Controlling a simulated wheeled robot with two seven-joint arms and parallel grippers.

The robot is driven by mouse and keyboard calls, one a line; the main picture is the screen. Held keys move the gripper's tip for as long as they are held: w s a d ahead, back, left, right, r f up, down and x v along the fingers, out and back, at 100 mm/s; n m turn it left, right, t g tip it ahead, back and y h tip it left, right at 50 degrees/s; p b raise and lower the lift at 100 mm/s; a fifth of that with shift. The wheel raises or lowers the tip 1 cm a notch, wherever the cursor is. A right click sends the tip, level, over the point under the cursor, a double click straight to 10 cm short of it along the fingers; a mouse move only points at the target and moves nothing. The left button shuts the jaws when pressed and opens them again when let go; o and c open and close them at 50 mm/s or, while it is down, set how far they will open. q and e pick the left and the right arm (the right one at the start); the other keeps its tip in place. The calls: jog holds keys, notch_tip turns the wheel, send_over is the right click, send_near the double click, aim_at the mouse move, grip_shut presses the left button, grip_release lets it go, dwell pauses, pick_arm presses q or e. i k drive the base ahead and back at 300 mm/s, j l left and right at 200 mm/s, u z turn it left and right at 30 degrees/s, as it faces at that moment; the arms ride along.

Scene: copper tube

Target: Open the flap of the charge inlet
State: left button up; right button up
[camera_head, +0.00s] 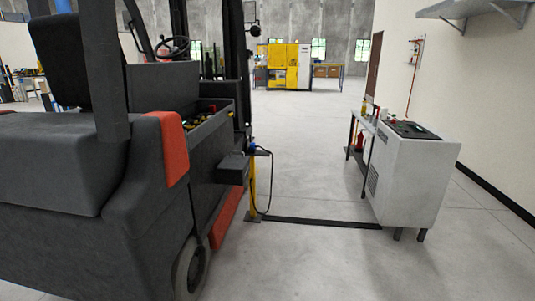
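A dark grey forklift (60,160) with red panels fills the left side of the view. A dark grey box-like part (235,168) sticks out from its side near the front. I cannot tell whether this is the charge inlet or its flap. A yellow post (253,190) stands just right of it, with a black cable (270,185) and a small blue part (252,148) at its top. Neither of my grippers is in view.
A pale charger-like cabinet (405,180) stands at right, beside a small table (362,125) with bottles. A black strip (320,223) crosses the floor between post and cabinet. The grey floor (310,265) in front is clear. A yellow machine (283,65) stands far back.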

aim_at(230, 162)
jog(key=i+j, duration=0.1)
jog(key=i, duration=3.15)
jog(key=l+z, duration=0.05)
jog(key=l, duration=0.05)
